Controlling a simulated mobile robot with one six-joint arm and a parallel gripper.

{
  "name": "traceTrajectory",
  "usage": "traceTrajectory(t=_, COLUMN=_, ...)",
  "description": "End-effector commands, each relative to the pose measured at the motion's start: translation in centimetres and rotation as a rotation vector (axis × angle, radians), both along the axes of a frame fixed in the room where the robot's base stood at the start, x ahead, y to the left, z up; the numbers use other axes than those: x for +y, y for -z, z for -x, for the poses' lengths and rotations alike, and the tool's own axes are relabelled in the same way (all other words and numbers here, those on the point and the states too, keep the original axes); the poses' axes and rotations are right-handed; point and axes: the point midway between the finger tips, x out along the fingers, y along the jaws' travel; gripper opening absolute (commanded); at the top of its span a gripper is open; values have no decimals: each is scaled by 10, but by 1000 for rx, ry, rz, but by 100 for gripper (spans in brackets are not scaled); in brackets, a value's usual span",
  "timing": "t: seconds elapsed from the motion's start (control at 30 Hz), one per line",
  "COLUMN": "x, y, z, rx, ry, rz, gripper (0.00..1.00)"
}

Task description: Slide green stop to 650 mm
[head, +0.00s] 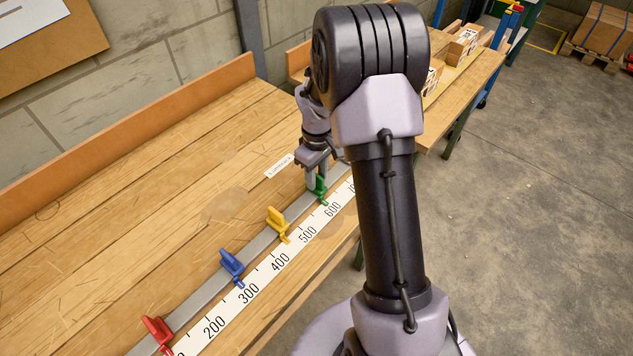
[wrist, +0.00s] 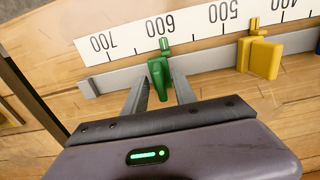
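The green stop (head: 320,186) sits on the grey rail (head: 208,285), with its pointer close to the 600 mark of the white scale (head: 265,285). In the wrist view the green stop (wrist: 159,80) stands between the two fingers of my gripper (wrist: 162,88). The fingers are apart, one on each side of the stop; the left one looks very near or touching, and a narrow gap shows at the right one. In the head view my arm partly hides my gripper (head: 315,178) and the scale beyond 600. The wrist view shows the scale's 700 mark left of the stop.
A small white label (head: 279,166) lies behind the rail.

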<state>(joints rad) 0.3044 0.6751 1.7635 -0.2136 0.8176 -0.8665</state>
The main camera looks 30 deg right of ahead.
Motion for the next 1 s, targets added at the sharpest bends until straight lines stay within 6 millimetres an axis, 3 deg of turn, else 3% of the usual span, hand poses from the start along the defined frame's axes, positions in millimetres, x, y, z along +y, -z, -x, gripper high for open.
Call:
traceTrajectory(t=0.33, x=0, y=7, z=0, rx=0, ry=0, rz=0, gripper=33)
traceTrajectory(t=0.5, x=0, y=7, z=0, rx=0, ry=0, rz=0, gripper=0)
traceTrajectory(t=1.0, x=0, y=7, z=0, rx=0, ry=0, rz=0, gripper=0)
